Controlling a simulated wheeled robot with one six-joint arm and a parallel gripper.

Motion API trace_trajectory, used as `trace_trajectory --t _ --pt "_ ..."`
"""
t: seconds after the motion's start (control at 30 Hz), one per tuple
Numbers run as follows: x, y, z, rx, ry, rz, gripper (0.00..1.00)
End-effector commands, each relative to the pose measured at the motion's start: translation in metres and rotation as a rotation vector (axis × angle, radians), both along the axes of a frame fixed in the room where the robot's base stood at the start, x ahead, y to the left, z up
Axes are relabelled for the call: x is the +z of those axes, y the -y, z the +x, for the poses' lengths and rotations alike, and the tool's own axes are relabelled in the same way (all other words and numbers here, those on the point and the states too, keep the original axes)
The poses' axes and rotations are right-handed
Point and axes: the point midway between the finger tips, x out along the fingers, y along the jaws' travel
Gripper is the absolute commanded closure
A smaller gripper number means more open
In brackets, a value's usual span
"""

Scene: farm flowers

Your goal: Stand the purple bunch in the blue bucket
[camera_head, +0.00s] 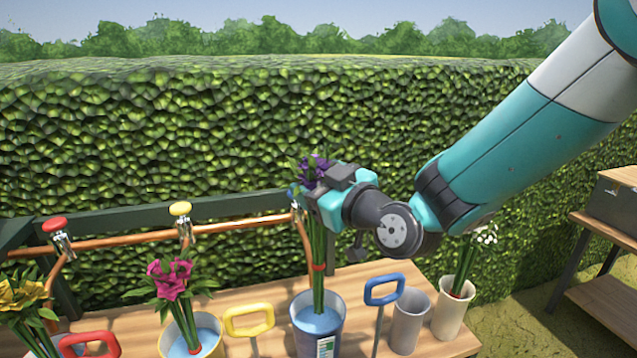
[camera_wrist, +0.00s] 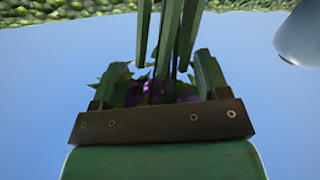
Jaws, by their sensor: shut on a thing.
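The purple bunch (camera_head: 314,166) is upright in the head view, with long green stems and a red band low down. Its lower stems reach inside the rim of the blue bucket (camera_head: 306,340), in front of pale blue water; whether they touch the bottom is hidden. My gripper (camera_head: 316,196) is shut on the bunch just under the blooms. In the wrist view, the fingers (camera_wrist: 155,84) flank the stems (camera_wrist: 180,38), with purple petals partly hidden behind the dark gripper bar.
Red, yellow and blue (camera_head: 384,290) handles stand along the bench. A grey pot (camera_head: 408,322) and a cream pot with white flowers (camera_head: 452,312) stand right. Taps and copper pipe run behind.

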Motion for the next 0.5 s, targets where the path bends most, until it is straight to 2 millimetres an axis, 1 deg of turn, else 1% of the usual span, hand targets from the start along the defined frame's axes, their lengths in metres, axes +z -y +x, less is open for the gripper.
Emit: trace_trajectory --t 0.03,0.5 --pt "-0.008 0.0 0.0 0.0 0.002 0.001 1.0" --pt "-0.044 0.0 0.0 0.001 0.002 0.0 1.0"
